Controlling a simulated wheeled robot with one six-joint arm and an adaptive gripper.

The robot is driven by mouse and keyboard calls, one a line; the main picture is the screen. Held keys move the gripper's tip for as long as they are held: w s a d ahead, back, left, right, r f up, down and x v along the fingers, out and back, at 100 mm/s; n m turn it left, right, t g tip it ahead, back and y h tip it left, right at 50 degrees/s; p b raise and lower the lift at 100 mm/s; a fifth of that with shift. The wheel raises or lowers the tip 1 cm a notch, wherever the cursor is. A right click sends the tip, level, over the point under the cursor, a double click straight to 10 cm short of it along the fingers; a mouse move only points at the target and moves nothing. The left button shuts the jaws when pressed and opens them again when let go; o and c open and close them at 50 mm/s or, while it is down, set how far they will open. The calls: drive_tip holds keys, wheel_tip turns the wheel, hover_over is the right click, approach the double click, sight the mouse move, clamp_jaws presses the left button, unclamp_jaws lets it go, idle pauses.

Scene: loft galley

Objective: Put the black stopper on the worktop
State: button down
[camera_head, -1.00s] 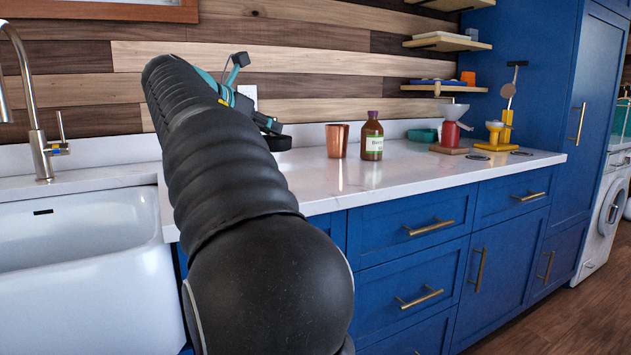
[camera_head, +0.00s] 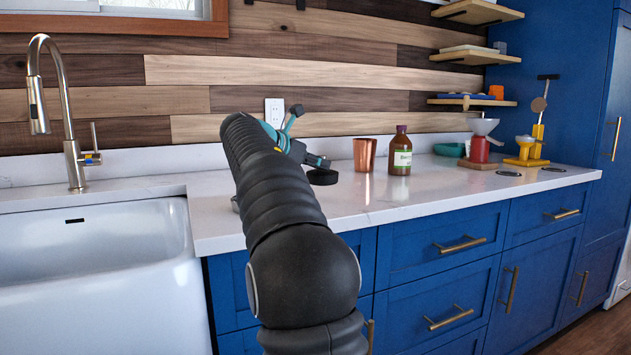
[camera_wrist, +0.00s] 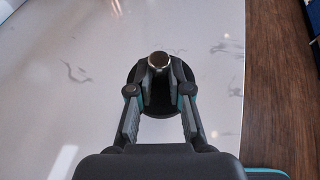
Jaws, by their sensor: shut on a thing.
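The black stopper (camera_wrist: 158,106) is a dark round disc with a metal-rimmed knob. In the wrist view my gripper (camera_wrist: 158,70) is shut on its knob, with a finger on each side. In the head view the stopper (camera_head: 322,177) shows as a black disc below my gripper (camera_head: 308,158), over the white worktop (camera_head: 350,203). I cannot tell whether its underside touches the worktop. My arm hides part of the worktop to the left.
A copper cup (camera_head: 364,154) and a brown bottle (camera_head: 400,158) stand just right of my gripper. Farther right are a red grinder (camera_head: 479,150) and a yellow stand (camera_head: 526,150). The white sink (camera_head: 100,270) lies left. The worktop's front middle is clear.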

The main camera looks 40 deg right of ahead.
sight(309, 177)
drive_tip(key=shift+w+d+f, duration=0.1)
drive_tip(key=shift+w+f, duration=0.2)
drive_tip(key=shift+f, duration=1.85)
drive_tip(key=shift+f, duration=0.1)
drive_tip(key=c, duration=1.1)
unclamp_jaws()
drive_tip(key=v, duration=1.2)
